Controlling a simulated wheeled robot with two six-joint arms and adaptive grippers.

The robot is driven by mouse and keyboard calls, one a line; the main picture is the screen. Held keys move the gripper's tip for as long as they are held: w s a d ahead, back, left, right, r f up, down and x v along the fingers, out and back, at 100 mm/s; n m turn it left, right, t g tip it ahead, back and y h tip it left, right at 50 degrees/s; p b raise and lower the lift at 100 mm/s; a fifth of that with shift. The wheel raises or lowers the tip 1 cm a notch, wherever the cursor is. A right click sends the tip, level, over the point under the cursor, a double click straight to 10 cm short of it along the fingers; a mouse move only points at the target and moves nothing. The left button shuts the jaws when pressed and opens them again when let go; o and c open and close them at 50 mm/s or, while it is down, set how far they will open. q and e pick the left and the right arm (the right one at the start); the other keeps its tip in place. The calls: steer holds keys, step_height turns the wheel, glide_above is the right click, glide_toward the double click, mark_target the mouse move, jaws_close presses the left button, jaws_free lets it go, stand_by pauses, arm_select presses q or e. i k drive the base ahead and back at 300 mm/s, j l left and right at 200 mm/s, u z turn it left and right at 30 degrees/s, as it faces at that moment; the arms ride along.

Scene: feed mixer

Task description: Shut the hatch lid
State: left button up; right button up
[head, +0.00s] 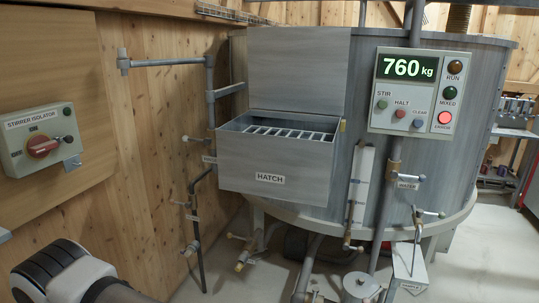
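The grey hatch lid (297,72) stands open and upright at the back of the hatch box (225,172). The box is fixed to the front of the mixer and has a "HATCH" label on its front. Its top is uncovered, and a slatted grate (291,133) shows inside. A small brass-coloured piece (343,125) sits at the box's right top edge. Part of my arm shows at the lower left corner, well in front of and below the hatch. Neither of my grippers is in view.
The mixer's control panel (416,93) reads 760 kg and stands right of the lid, with a vertical pipe (385,205) below. A pipe (165,62) runs left of the lid. A stirrer isolator (41,139) is on the wooden left wall. Valves and pipes crowd the area below.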

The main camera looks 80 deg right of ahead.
mark_target(293, 69)
steer(key=k+l+z, duration=0.1)
steer(key=k+z, duration=0.2)
steer(key=z, duration=0.2)
steer(key=k+l+z, duration=0.2)
steer(key=z, duration=0.25)
steer(key=k+l+z, duration=0.3)
steer(key=z, duration=0.85)
